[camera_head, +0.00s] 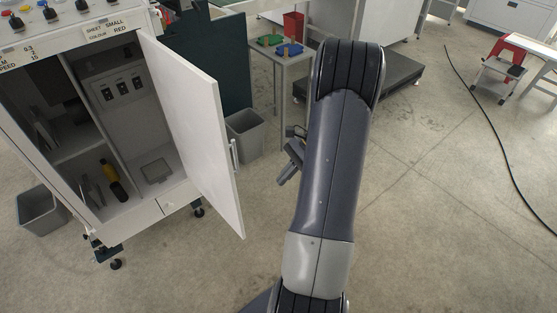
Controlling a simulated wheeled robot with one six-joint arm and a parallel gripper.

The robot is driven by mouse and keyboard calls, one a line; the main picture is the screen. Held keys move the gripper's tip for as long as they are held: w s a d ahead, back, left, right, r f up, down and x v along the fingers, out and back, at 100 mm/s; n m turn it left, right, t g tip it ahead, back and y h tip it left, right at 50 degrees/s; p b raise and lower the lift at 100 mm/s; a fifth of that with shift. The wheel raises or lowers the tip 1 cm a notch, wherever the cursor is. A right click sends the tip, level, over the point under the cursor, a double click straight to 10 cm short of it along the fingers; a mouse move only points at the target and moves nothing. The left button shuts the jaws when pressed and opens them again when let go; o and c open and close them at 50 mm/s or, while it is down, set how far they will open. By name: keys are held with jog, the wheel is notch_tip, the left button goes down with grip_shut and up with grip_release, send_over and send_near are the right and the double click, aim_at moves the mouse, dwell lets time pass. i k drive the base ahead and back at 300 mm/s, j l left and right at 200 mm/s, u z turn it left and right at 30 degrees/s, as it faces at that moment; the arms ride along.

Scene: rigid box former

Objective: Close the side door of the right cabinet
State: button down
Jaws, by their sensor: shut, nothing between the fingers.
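A cabinet with a control panel (70,35) stands at the left, its front open so the shelves inside show. Its white door (190,120) is swung wide open towards me and to the right. A vertical bar handle (234,156) sits near the door's free edge. My gripper (281,181) is shut and empty, to the right of the handle and apart from the door in the picture. My arm hides part of it. Whether this cabinet is the right one of a pair cannot be told.
Grey bins stand behind the door (245,135) and at the cabinet's left (40,210). A table (283,58) with coloured trays and a dark low platform (400,72) are behind my arm. A black cable (490,130) lies at right. Floor right of the door is clear.

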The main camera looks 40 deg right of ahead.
aim_at(190, 100)
jog(key=i+l+z, duration=0.1)
jog(key=z, duration=0.25)
jog(key=i+l+z, duration=0.1)
jog(key=z, duration=0.25)
jog(key=i+l+u, duration=0.1)
jog(key=u, duration=0.3)
jog(key=l+u, duration=0.2)
jog(key=u, duration=0.25)
jog(key=l+u, duration=0.2)
jog(key=u, duration=0.2)
jog(key=i+l, duration=0.05)
